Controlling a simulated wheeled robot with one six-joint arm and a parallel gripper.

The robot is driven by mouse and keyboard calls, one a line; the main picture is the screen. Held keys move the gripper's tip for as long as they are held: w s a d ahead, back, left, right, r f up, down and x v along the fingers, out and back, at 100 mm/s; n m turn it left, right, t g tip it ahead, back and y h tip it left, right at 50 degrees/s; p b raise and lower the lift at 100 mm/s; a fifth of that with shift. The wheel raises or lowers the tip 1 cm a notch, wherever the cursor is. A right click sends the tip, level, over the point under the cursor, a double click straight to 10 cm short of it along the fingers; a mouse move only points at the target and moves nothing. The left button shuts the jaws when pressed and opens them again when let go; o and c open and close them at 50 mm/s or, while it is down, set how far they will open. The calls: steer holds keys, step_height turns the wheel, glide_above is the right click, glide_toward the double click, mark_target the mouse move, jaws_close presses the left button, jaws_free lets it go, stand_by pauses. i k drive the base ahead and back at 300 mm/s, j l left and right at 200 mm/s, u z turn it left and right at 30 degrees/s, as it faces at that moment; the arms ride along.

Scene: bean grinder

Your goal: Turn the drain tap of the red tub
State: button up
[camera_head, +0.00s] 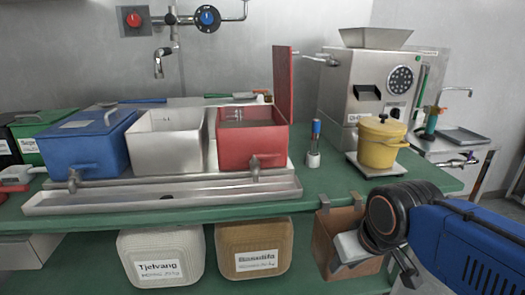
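The red tub (252,148) stands at the right end of the row of tubs on the counter, behind a long metal trough. Its drain tap (255,167) is a small metal fitting low on the tub's front, with a short handle on top. My gripper (346,252) is at the lower right, in front of the counter edge, well right of the tap and lower in the picture. It is apart from the tap. My blue arm comes in from the right edge. The fingers are small and partly hidden, so I cannot tell whether they are open.
A metal trough (120,202) runs below the tubs. A blue lidded tub (88,143) and a white tub (165,140) stand to the left. A brown box (323,232) hangs at the counter edge beside my gripper. A yellow pot (379,148) stands at right.

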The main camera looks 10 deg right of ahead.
mark_target(269, 156)
steer(key=i+j+z, duration=0.1)
steer(key=j+z, duration=0.2)
steer(key=j, duration=0.25)
steer(key=j+z, duration=0.3)
steer(key=j, duration=0.25)
steer(key=i+j, duration=0.35)
steer(key=z, duration=0.05)
